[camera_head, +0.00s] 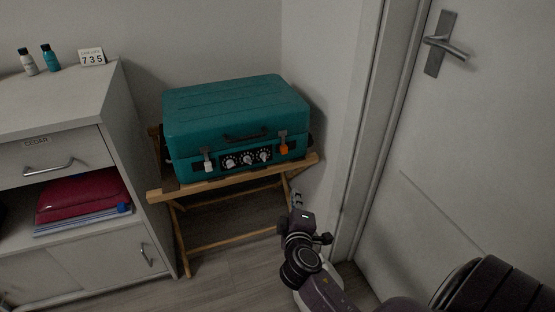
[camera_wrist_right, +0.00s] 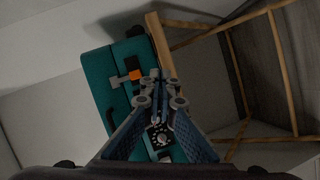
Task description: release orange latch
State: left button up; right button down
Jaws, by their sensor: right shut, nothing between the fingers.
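A teal suitcase (camera_head: 235,120) lies closed on a folding wooden rack. Its front has a handle (camera_head: 246,135), three dials, a white latch (camera_head: 208,162) at the left and an orange latch (camera_head: 284,148) at the right. My right gripper (camera_head: 297,198) is below and right of the orange latch, apart from it in the head view. In the right wrist view, the gripper (camera_wrist_right: 157,75) is shut and empty, its tips pointing toward the case front. The orange latch (camera_wrist_right: 136,75) shows just left of the fingertips there. My left gripper is not in view.
The wooden rack (camera_head: 240,182) has crossed legs under the case. A white cabinet (camera_head: 140,180) with a red folder (camera_head: 85,199) stands at the left. A white door (camera_head: 470,130) and its frame are close at the right. Some floor is clear before the rack.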

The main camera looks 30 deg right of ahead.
aim_at(286, 151)
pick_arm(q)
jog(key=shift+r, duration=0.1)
pick_arm(e)
jog(key=w+r+n+t, duration=0.3)
jog(key=w+n, duration=0.2)
jog(key=w, duration=0.1)
jog(key=shift+a+r+y, duration=0.25)
jog(key=shift+a+y, duration=0.15)
jog(key=shift+a, duration=0.05)
jog(key=shift+w, duration=0.1)
pick_arm(q)
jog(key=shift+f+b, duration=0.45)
jog(key=shift+b, duration=0.05)
pick_arm(e)
jog(key=x, duration=1)
jog(key=shift+r, duration=0.1)
jog(key=d, duration=0.2)
jog(key=shift+s+d, duration=0.3)
jog(key=shift+s, duration=0.05)
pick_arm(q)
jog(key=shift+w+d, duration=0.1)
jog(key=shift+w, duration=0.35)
pick_arm(e)
jog(key=shift+d, duration=0.2)
jog(key=shift+s, duration=0.1)
